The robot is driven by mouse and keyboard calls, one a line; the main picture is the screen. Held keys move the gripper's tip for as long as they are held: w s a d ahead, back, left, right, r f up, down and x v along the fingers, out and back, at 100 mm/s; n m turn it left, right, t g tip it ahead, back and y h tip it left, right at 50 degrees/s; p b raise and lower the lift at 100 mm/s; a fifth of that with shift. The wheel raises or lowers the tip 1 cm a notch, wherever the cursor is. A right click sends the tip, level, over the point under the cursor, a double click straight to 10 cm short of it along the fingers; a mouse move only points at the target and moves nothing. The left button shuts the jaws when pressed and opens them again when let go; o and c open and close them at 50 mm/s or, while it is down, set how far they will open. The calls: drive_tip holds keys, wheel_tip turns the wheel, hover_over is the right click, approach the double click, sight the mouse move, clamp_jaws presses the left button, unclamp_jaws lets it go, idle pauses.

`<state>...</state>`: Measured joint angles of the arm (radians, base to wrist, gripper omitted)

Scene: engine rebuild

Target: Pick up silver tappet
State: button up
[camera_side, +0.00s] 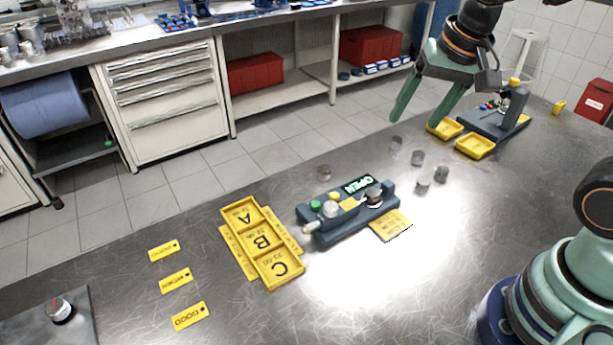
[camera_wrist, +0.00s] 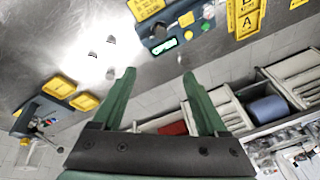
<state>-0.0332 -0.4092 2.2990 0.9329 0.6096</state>
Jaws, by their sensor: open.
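Several small silver tappets stand on the steel bench in the side view, among them one farther back (camera_side: 396,143), one in the middle (camera_side: 417,157), one at the right (camera_side: 441,174) and one nearer (camera_side: 422,187). Another grey cylinder (camera_side: 324,172) stands apart, behind the gauge. In the wrist view small tappets show left of my fingers (camera_wrist: 110,40). My gripper (camera_side: 418,118) is open and empty, above the bench near the tappet group; its two green fingers also show in the wrist view (camera_wrist: 159,73). Which tappet is meant, I cannot tell.
A dark gauge fixture (camera_side: 340,222) with a lit "OPEN" display (camera_side: 363,184) stands mid-bench. A yellow A/B/C tray (camera_side: 240,226) is left of it, with yellow label plates farther left. Yellow trays (camera_side: 475,146) and a dark stand (camera_side: 512,108) are at the right.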

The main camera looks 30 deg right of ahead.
drive_tip(key=w+a+f+m+g, duration=0.25)
drive_tip(key=w+f+m, duration=0.4)
drive_tip(key=m, duration=0.45)
drive_tip(key=m+g, duration=0.1)
hover_over(373, 192)
drive_tip(key=a, duration=0.1)
drive_tip(key=f, duration=0.5)
drive_tip(key=w+f, duration=0.1)
drive_tip(key=f, duration=0.2)
drive_tip(key=shift+f, duration=0.25)
drive_tip(key=f, duration=0.3)
drive_tip(key=s+d+f, duration=0.1)
drive_tip(key=shift+f, duration=0.7)
clamp_jaws()
